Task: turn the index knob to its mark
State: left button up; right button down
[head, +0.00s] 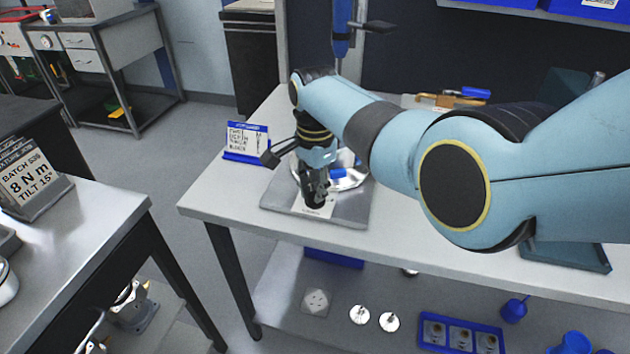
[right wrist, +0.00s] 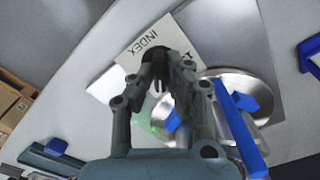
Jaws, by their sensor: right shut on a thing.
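My right gripper (head: 314,190) reaches down from its blue arm onto a grey plate (head: 348,214) on the white bench. Its fingers are shut on the dark index knob (head: 316,202), at a white label (head: 325,211). In the right wrist view the fingers (right wrist: 160,62) close around the knob (right wrist: 155,53), beside the printed word INDEX (right wrist: 146,43). The fingers hide most of the knob, and I cannot make out its pointer or its mark. My left gripper is not in view.
A round metal part (right wrist: 252,84) with a blue bar (right wrist: 236,118) sits close beside the gripper on the plate. A blue-framed sign (head: 247,142) stands at the left of the bench. Tools (head: 452,98) lie at the back. The bench's front left is clear.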

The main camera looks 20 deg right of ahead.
jog(key=n+p, duration=0.1)
jog(key=n, duration=0.3)
jog(key=shift+r+n, duration=0.1)
jog(key=shift+n, duration=0.2)
jog(key=n+p, duration=0.1)
jog(key=n, duration=0.4)
jog(key=shift+n+p, duration=0.3)
jog(key=shift+p, duration=0.05)
jog(key=n, duration=0.5)
jog(key=shift+p, duration=0.35)
jog(key=shift+n, duration=2.7)
jog(key=c, duration=1.6)
grip_release()
